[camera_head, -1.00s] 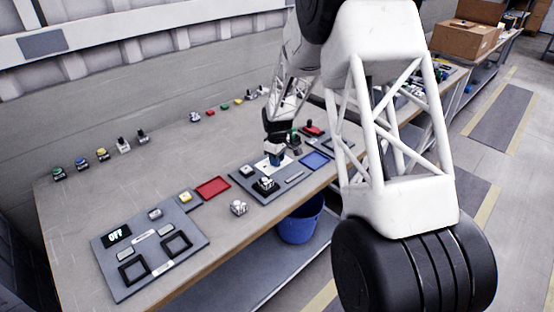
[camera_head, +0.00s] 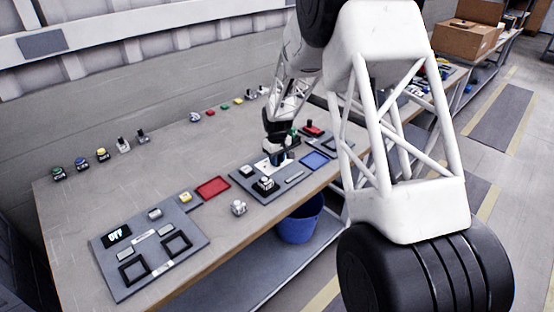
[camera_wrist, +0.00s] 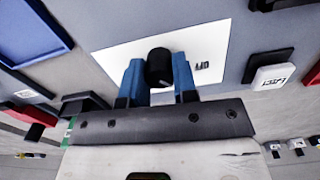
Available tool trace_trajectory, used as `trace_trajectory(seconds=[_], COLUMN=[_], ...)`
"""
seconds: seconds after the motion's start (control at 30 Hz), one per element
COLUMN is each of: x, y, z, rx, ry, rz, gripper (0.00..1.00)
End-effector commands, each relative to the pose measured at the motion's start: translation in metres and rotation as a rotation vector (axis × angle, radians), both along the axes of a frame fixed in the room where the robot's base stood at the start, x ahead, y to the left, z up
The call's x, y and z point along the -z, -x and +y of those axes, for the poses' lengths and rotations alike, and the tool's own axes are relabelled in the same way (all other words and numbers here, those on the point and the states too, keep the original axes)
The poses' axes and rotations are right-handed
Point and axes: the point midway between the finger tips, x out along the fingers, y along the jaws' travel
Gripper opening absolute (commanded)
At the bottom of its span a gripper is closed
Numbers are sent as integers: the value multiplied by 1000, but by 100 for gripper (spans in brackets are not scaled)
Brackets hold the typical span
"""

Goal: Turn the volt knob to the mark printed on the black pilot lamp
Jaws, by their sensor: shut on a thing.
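A black round knob (camera_wrist: 158,68) stands on a white plate (camera_wrist: 112,58) in the wrist view. My gripper (camera_wrist: 158,80) has its two blue fingers on either side of the knob and is shut on it. A small dark print shows on the plate to the right of the knob, too unclear to read. In the head view my gripper (camera_head: 277,160) is down at the white plate (camera_head: 262,162) on the grey panel, and the knob is hidden by it. I cannot tell which part is the black pilot lamp, and its mark is not readable.
A white block with print (camera_wrist: 272,76) sits on a black base to the right in the wrist view. A blue tray (camera_head: 315,161) and a red tray (camera_head: 212,187) flank the gripper. A panel with a display (camera_head: 116,236) lies at left. Several buttons line the back.

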Motion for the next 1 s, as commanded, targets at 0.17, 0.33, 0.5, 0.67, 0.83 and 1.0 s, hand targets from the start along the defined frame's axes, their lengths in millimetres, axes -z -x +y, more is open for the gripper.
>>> trace_trajectory(seconds=[0.17,0.33,0.5,0.67,0.83,1.0], x=[-1,-1,-1,-1,-1,-1], y=[-1,0,-1,-1,-1,-1], z=[0,0,0,-1,-1,-1], rx=[164,325,487,639,792,916], ry=[0,-1,-1,0,-1,0], rz=[-1,-1,-1,-1,-2,-1], gripper=[3,3,3,3,3,3])
